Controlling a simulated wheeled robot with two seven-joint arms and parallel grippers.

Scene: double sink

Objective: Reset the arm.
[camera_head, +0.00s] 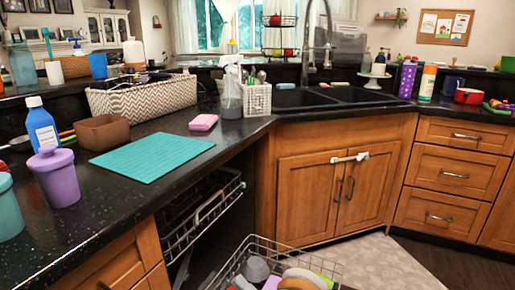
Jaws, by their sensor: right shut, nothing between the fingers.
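I cannot make out either of my arms or grippers in the head view. No part that I can surely call mine shows over the counter, the sink or the open dishwasher. No object is seen being held.
The dishwasher's upper rack (200,215) and lower rack (250,247) are out, the lower one holding dishes. A teal mat (152,156), pink sponge (203,122), purple cup (55,178) and blue bottle (41,126) are on the black counter. Patterned floor (385,262) is clear at right.

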